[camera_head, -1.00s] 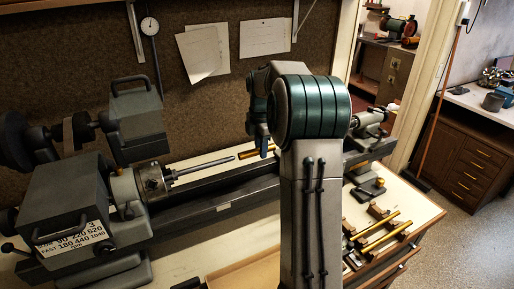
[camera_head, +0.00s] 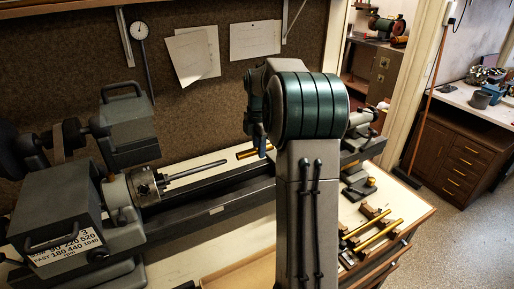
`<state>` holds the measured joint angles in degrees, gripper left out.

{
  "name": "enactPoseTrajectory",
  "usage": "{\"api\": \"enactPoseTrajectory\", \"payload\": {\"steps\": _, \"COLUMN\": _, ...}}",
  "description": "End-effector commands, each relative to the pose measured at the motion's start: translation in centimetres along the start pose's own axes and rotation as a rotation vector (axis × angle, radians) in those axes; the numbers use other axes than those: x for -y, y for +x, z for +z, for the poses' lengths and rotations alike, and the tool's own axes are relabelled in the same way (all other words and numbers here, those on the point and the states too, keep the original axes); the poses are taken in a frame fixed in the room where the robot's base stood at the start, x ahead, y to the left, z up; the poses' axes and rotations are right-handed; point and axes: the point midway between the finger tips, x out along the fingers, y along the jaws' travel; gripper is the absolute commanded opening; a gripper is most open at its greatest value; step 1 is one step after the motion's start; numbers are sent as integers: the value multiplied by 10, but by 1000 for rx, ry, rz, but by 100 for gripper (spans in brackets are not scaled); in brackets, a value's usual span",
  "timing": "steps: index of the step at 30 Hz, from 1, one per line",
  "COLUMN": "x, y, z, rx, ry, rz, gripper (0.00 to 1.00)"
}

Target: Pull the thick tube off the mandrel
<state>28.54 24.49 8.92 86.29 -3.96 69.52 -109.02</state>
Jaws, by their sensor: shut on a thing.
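The mandrel (camera_head: 196,171) is a thin grey rod pointing right from the chuck (camera_head: 147,186) of the lathe. Its free end is bare. A brass tube (camera_head: 247,153) lies just beyond the mandrel's tip, with a small gap between them in the picture. My gripper (camera_head: 260,142) is shut on this tube from above. My arm hides the tube's right part and most of the gripper.
The lathe headstock (camera_head: 62,203) stands at left and the tailstock (camera_head: 361,123) at right, beyond my arm. Several brass tubes (camera_head: 377,235) lie on a rack on the bench at right. A shallow wooden tray (camera_head: 238,272) lies in front of the bed.

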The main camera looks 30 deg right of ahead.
Motion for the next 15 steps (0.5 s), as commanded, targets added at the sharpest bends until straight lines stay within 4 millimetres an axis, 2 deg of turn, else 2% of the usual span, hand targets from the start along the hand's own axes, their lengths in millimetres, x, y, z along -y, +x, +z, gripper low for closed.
{"api": "enactPoseTrajectory", "payload": {"steps": 15, "x": 29, "y": -30, "z": 0, "rx": 0, "ry": 0, "rz": 0, "gripper": 0}}
